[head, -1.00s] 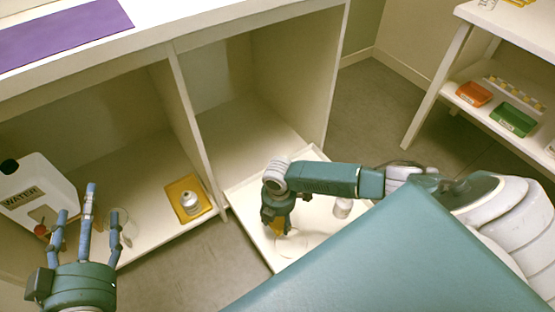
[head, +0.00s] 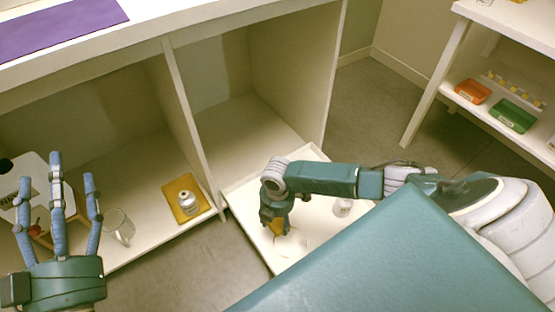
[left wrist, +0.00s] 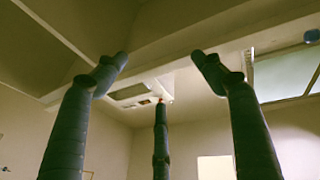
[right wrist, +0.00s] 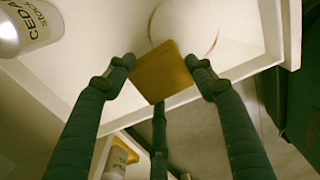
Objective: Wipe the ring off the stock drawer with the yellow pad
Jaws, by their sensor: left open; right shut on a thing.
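The stock drawer (head: 262,247) is pulled out, white and shallow. A faint ring mark (right wrist: 200,52) shows on its floor in the right wrist view; the head view shows only part of its outline. My right gripper (head: 276,222) is over the drawer, shut on the yellow pad (right wrist: 162,74). The pad is at the near side of the ring; I cannot tell whether it touches the floor. My left gripper (head: 56,190) is open and empty, raised in front of the left shelf compartment.
A cedar stock bottle (right wrist: 28,25) stands in the drawer, also seen in the head view (head: 342,207). Orange (head: 472,91) and green (head: 512,116) bins sit right.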

